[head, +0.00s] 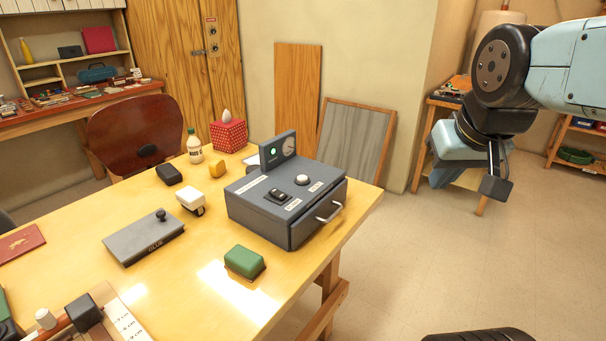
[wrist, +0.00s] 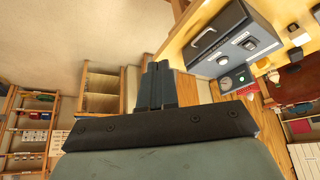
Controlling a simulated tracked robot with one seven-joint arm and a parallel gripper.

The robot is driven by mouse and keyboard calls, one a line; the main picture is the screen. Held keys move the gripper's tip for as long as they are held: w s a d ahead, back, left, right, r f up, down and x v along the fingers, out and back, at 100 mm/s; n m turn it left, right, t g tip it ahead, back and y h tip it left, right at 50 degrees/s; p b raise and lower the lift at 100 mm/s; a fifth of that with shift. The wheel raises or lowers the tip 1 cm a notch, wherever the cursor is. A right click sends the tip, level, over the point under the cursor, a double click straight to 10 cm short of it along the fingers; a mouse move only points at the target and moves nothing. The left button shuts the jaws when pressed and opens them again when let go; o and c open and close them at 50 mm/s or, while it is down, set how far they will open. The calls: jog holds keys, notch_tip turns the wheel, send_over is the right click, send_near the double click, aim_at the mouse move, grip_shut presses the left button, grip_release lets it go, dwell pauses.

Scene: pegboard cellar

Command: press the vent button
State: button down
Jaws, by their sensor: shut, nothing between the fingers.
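A grey control box (head: 285,225) stands on the wooden table, and it also shows in the wrist view (wrist: 213,22). On its top are a white round button (head: 302,180) and a black rocker switch (head: 277,196), each with a small label. The labels are too small to read, so I cannot tell which control is marked vent. An upright panel at its back carries a lit green lamp (head: 273,152) and a dial. My gripper (head: 496,185) is shut and empty, up in the air right of the table, well apart from the box; its fingers show in the wrist view (wrist: 160,84).
The box's front drawer has a metal handle (head: 329,213). Near the box are a green block (head: 244,262), a white-topped item (head: 190,200), a grey plate with a black knob (head: 144,238), a bottle (head: 194,146) and a red dotted box (head: 228,134). Open floor lies right of the table.

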jog(key=w+a+f+t, duration=0.1)
jog(key=w+a, duration=0.3)
jog(key=w, duration=0.4)
jog(key=w+a+f, duration=0.1)
jog(key=w+a, duration=0.4)
jog(key=w, duration=0.2)
jog(key=m+t+y, duration=0.2)
jog(key=m+y, duration=0.1)
jog(key=y, duration=0.1)
send_over(304, 178)
jog(key=shift+f, duration=2.75)
jog(key=shift+f, duration=0.15)
jog(key=shift+d+f, duration=0.1)
jog(key=shift+f, duration=4.2)
jog(key=shift+f, duration=0.1)
jog(key=shift+f, duration=0.25)
